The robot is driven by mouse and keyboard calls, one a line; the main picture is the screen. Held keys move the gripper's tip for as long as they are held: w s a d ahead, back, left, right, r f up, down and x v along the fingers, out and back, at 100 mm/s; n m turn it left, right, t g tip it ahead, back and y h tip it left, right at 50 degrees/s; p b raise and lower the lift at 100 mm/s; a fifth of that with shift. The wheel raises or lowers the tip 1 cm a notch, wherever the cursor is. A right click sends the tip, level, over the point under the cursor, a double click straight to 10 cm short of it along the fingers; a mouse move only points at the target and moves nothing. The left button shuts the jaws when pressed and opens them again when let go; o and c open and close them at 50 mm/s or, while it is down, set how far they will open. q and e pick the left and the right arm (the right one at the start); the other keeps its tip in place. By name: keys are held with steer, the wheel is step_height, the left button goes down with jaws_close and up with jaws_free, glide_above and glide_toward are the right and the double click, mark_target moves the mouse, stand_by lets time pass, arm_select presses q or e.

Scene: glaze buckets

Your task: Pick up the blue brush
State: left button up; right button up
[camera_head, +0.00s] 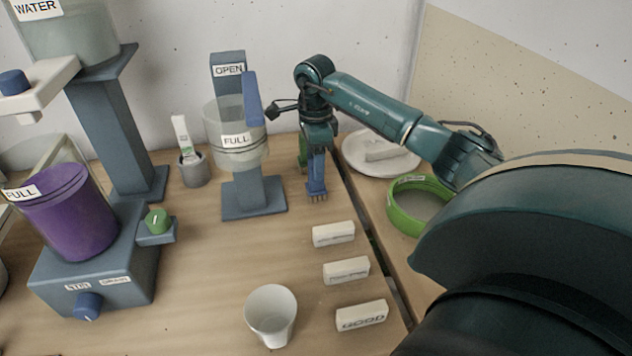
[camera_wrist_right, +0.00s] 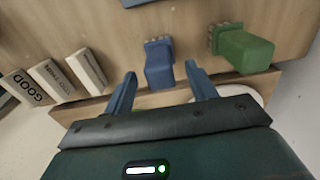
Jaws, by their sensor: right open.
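The blue brush (camera_head: 317,183) shows below my right gripper in the head view, with its bristles at the lower end. In the right wrist view the blue brush (camera_wrist_right: 159,66) lies in line with the gap between the two fingers, bristles pointing away from my wrist. My right gripper (camera_wrist_right: 161,71) is open, one finger to each side of the brush; I cannot tell whether either touches it. In the head view my right gripper (camera_head: 317,148) points downward and partly hides the brush. My left gripper is out of view.
A green brush (camera_wrist_right: 243,48) is close beside the right finger. Several white blocks (camera_head: 346,270), one marked GOOD, lie nearer. A white cup (camera_head: 270,312), a clear bucket labelled FULL (camera_head: 236,152), a green ring-shaped dish (camera_head: 408,222) and a white plate (camera_head: 358,166) stand around.

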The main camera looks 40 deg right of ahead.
step_height(320, 180, down, 4)
steer(key=b, duration=0.2)
steer(key=shift+s+f+b, duration=0.1)
steer(key=shift+b, duration=0.3)
steer(key=shift+d, duration=0.1)
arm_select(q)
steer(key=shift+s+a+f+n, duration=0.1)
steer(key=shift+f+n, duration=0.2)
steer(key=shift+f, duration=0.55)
arm_select(e)
steer(key=c, duration=1.1)
steer(key=shift+o, duration=0.2)
arm_select(q)
steer(key=shift+p, duration=0.3)
arm_select(e)
step_height(320, 180, up, 10)
steer(key=shift+r, duration=0.1)
